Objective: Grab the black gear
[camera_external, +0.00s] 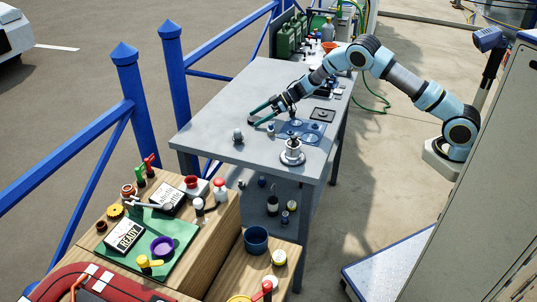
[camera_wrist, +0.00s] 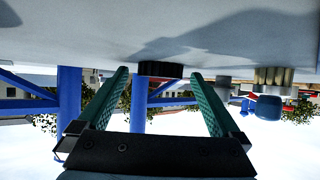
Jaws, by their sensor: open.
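The black gear (camera_wrist: 160,69) is a dark, ridged disc on the grey table (camera_wrist: 70,45). The wrist view is upside down, with the tabletop along its upper edge. My gripper (camera_wrist: 159,75) is open and empty, with its two green fingers spread either side of the gear's place in the picture. The gear appears beyond the fingertips, apart from them. In the external view my gripper (camera_external: 252,118) is low over the table's left part, fingers pointing left. I cannot pick out the gear for sure there.
A metal stand (camera_external: 292,152) and a blue-grey plate with discs (camera_external: 300,128) are on the table. A blue railing (camera_external: 185,90) runs along the far side.

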